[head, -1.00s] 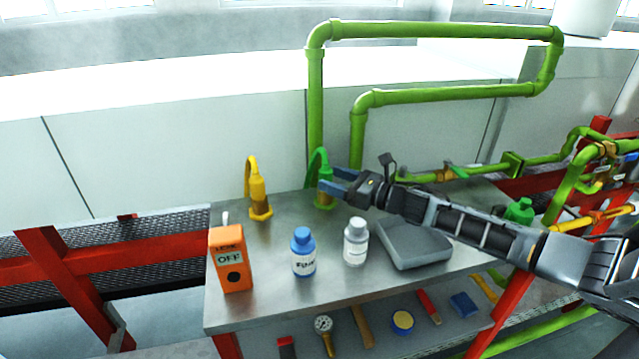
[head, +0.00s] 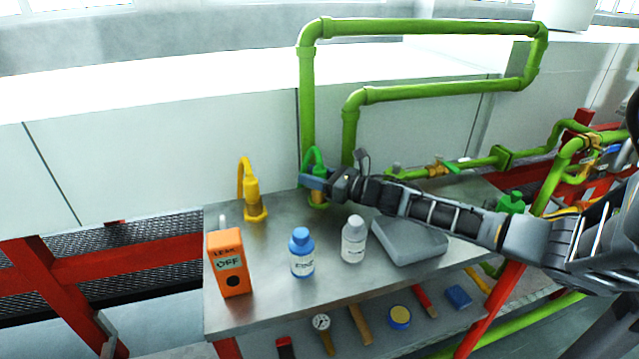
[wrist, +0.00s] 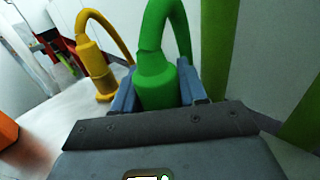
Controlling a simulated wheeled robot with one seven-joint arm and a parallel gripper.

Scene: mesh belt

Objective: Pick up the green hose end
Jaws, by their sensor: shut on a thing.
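The green hose end (head: 318,169) stands upright at the back of the metal table (head: 275,300), with its hose curving over at the top. My gripper (head: 312,183) reaches in from the right and is shut on it. In the wrist view the green hose end (wrist: 156,84) sits between the two blue fingers, and its lower part is hidden by my gripper. A yellow hose end (head: 253,195) stands apart to the left; it also shows in the wrist view (wrist: 95,62).
Green pipes (head: 307,105) rise behind. Tools lie on the lower shelf. The table between the yellow hose end and the bottles is clear.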

